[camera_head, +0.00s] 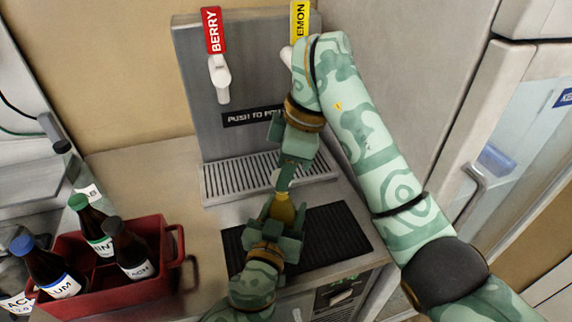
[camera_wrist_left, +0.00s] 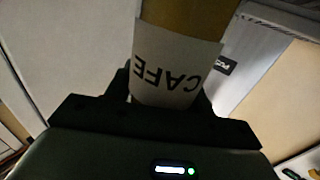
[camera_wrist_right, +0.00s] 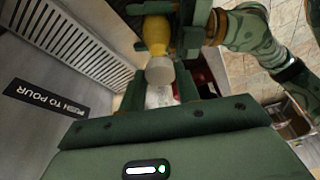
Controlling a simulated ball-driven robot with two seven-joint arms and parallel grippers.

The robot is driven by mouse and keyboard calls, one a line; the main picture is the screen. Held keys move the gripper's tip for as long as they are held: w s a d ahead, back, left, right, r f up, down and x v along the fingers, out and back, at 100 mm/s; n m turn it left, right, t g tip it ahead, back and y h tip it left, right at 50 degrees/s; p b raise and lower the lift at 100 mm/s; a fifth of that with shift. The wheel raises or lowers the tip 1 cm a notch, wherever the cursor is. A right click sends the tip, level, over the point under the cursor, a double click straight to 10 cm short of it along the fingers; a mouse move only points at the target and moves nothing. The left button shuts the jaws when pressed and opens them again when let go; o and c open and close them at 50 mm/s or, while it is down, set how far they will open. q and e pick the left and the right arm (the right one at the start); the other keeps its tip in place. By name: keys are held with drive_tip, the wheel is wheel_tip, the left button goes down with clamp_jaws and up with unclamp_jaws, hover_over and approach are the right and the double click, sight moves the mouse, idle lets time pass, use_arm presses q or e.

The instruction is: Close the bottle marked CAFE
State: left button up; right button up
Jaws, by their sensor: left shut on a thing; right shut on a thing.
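The amber-yellow CAFE bottle (camera_head: 283,210) is held above the black mat, in front of the dispenser. Its white label (camera_wrist_left: 178,65) fills the middle of the left wrist view, with the lettering upside down. My left gripper (camera_head: 277,228) is shut around the bottle's body. My right gripper (camera_head: 287,176) is just above the bottle's mouth end, shut on a pale grey cap (camera_wrist_right: 160,71). The cap is in line with the yellow bottle (camera_wrist_right: 158,38) and appears to meet its mouth. I cannot tell whether it is seated or threaded; the fingers hide the joint.
A red crate (camera_head: 168,272) with several dark bottles stands at the left. The grey dispenser (camera_head: 245,70) with a red BERRY tap (camera_head: 213,50) and a yellow tap (camera_head: 299,20) rises behind. The drip grille (camera_head: 240,178) lies below it. A white fridge (camera_head: 480,150) stands right.

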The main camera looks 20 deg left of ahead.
drive_tip(key=shift+f, duration=0.4)
drive_tip(key=m+t, duration=0.1)
drive_tip(key=m, duration=0.4)
drive_tip(key=shift+s, duration=0.2)
drive_tip(key=m+t, duration=0.1)
drive_tip(key=m, duration=0.2)
drive_tip(key=shift+s+m, duration=0.1)
drive_tip(key=shift+m, duration=0.3)
drive_tip(key=m, duration=0.3)
drive_tip(key=m+t+h, duration=0.1)
drive_tip(key=m, duration=0.1)
drive_tip(key=shift+s+a+m+h, duration=0.1)
drive_tip(key=shift+a+m+h, duration=0.1)
drive_tip(key=shift+m+h, duration=0.15)
drive_tip(key=m+h, duration=0.1)
drive_tip(key=m, duration=0.4)
drive_tip(key=shift+a+t, duration=0.1)
drive_tip(key=shift+t, duration=0.2)
drive_tip(key=o, duration=0.9)
drive_tip(key=shift+o, duration=0.2)
